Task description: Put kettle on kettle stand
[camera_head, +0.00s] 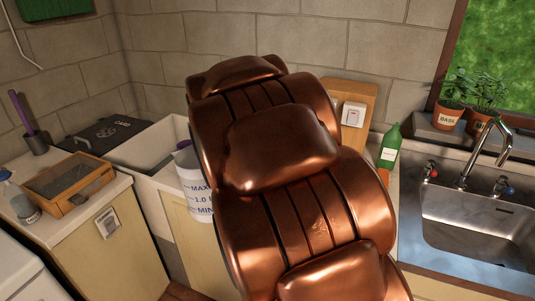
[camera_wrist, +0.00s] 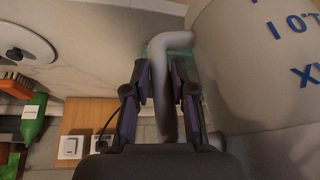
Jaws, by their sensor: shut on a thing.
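The kettle (camera_head: 196,192) is a pale container with blue MAX, 1.0 and MIN marks. In the head view my arm hides its right side. In the wrist view its body (camera_wrist: 262,65) fills the upper right, with the marks upside down. My gripper (camera_wrist: 163,75) is shut on its grey handle (camera_wrist: 160,90), with one dark finger on each side. The gripper is hidden behind my arm in the head view. I cannot make out a kettle stand in either view. A teal-green thing shows behind the handle in the wrist view, too covered to name.
A white basin (camera_head: 150,135) lies left of the kettle. A wooden tray box (camera_head: 72,187) is on the left counter. A green bottle (camera_head: 390,147), a wooden panel with a switch (camera_head: 353,114), and a steel sink (camera_head: 480,225) with a tap are right of my arm.

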